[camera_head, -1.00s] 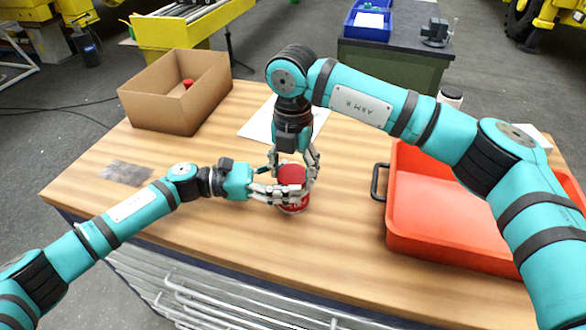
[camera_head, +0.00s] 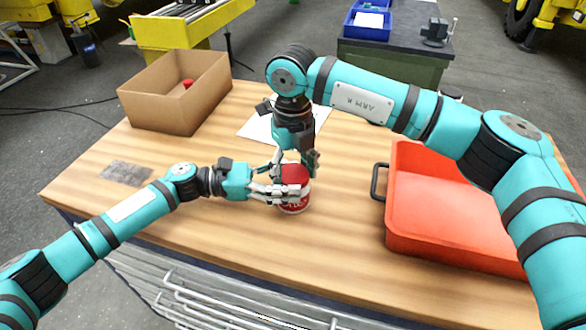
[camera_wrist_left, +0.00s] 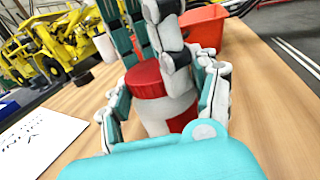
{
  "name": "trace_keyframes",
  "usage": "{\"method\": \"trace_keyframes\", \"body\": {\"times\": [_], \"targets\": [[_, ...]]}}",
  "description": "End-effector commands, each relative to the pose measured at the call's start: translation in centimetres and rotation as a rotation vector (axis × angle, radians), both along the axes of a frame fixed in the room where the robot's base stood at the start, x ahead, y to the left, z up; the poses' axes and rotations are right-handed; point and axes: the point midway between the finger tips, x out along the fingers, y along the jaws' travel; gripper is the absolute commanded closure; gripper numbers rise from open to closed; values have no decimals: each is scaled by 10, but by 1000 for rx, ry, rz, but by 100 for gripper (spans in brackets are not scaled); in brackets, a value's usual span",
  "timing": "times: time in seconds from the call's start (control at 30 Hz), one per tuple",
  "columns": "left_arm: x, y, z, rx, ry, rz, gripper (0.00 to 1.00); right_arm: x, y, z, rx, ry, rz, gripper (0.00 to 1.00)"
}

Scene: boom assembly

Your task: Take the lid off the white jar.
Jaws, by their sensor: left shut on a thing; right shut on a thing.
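The white jar (camera_head: 293,209) stands upright on the wooden table, with a red label and a red lid (camera_head: 295,174) on top. In the left wrist view the jar (camera_wrist_left: 160,112) and lid (camera_wrist_left: 147,79) are partly hidden by fingers. The lid looks seated on the jar; a gap cannot be made out. My left gripper (camera_head: 288,192) reaches in from the left and is shut on the jar's body. My right gripper (camera_head: 294,168) comes down from above and is shut on the lid.
An open cardboard box (camera_head: 165,109) with a small red thing inside stands at the back left. An orange-red tray (camera_head: 450,256) with a black handle is on the right. A paper sheet (camera_head: 257,126) lies behind the jar, and a grey patch (camera_head: 127,173) at left. The front table area is clear.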

Motion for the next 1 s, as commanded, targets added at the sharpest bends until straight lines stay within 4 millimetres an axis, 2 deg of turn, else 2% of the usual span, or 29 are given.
{"method": "trace_keyframes", "body": {"times": [0.1,0.13,0.3,0.67,1.0], "targets": [[0,0,-1,2,-1,-1,100,0,1,0,2,1,-1,80],[0,0,-1,2,-1,-1,100,0,1,0,2,0,-1,39],[0,0,-1,2,0,0,100,0,1,0,2,0,-2,19],[0,0,-2,3,0,2,100,-1,1,3,3,1,0,19],[0,0,-2,3,0,2,100,0,1,43,2,0,-1,19]]}}
